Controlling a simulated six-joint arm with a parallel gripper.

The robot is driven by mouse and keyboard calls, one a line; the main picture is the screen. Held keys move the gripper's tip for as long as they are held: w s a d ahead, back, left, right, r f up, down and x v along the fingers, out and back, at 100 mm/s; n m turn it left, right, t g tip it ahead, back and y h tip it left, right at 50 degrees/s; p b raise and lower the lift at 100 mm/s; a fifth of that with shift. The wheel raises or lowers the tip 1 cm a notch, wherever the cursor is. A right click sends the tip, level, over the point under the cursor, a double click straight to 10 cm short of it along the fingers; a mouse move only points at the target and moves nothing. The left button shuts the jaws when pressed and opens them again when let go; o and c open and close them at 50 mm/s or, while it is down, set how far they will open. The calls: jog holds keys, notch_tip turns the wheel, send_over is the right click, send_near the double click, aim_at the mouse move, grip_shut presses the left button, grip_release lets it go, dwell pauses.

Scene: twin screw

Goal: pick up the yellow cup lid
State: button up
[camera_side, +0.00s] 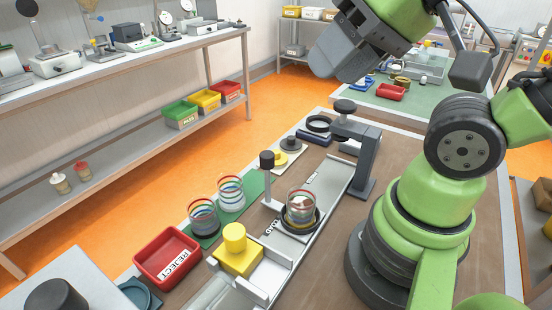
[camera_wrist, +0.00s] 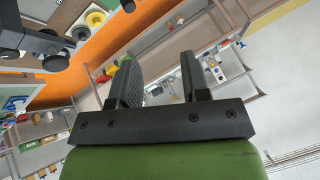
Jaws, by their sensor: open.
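The yellow cup lid (camera_side: 280,159) appears to be the flat yellow disc on a small white plate, partly hidden by a post with a dark knob. A yellow disc on white, likely the same lid (camera_wrist: 95,19), shows at the upper left of the wrist view. My gripper (camera_wrist: 156,76) is open, with nothing between its two dark fingers. In the side view my gripper (camera_side: 345,50) is raised high at the top, well above and apart from the lid.
A dark lid (camera_side: 290,143) lies beside the yellow one. A grey clamp stand (camera_side: 358,150) rises to the right. A striped glass (camera_side: 301,205) sits in a black ring on the rail. Two more glasses (camera_side: 231,193), a yellow block (camera_side: 236,252) and a red REJECT tray (camera_side: 167,257) stand nearer.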

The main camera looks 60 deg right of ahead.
jog(key=shift+o, duration=1.1)
